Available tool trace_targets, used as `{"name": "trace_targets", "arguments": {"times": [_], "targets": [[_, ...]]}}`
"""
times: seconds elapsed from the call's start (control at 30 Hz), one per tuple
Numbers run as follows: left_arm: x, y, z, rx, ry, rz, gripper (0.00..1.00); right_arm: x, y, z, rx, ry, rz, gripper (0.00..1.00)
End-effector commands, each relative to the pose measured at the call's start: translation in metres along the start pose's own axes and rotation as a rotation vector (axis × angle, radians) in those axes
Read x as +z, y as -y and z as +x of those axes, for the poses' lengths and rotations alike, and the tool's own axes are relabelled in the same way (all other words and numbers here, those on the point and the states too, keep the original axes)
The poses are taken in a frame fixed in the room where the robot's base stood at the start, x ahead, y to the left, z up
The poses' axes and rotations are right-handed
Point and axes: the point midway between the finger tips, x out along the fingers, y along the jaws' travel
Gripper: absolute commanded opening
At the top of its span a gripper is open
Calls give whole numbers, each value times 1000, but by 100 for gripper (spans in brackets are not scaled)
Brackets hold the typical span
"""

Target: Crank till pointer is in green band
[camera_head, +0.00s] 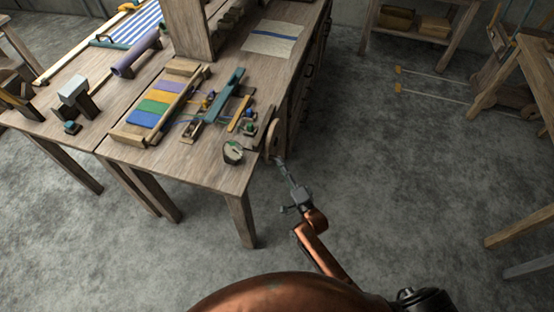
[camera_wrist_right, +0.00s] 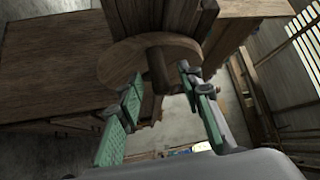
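The crank is a wooden disc (camera_head: 273,137) on the right side of the near table end. In the right wrist view the disc (camera_wrist_right: 120,62) fills the upper middle, with a dark peg handle (camera_wrist_right: 157,72) sticking out toward the camera. My right gripper (camera_head: 281,161) is at the disc. In the wrist view its green-padded fingers (camera_wrist_right: 160,80) are apart, one on each side of the peg; whether they touch it is unclear. A round pale dial (camera_head: 233,152) stands at the table corner, with a dark green patch; its pointer is too small to read. My left gripper is out of view.
The wooden table (camera_head: 215,182) carries a tray with coloured cloth strips (camera_head: 155,107), a teal block (camera_head: 225,95) and small parts near the crank. A striped cloth (camera_head: 130,30) lies farther back.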

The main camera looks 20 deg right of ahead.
Motion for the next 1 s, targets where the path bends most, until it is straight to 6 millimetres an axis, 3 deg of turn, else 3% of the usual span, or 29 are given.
{"name": "trace_targets", "arguments": {"times": [0.2,0.6,1.0], "targets": [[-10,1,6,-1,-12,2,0,1,-2,29,1,1,-1,34],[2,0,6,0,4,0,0,0,-2,37,3,1,-2,34],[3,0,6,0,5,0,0,0,-2,36,4,1,-2,6]]}}
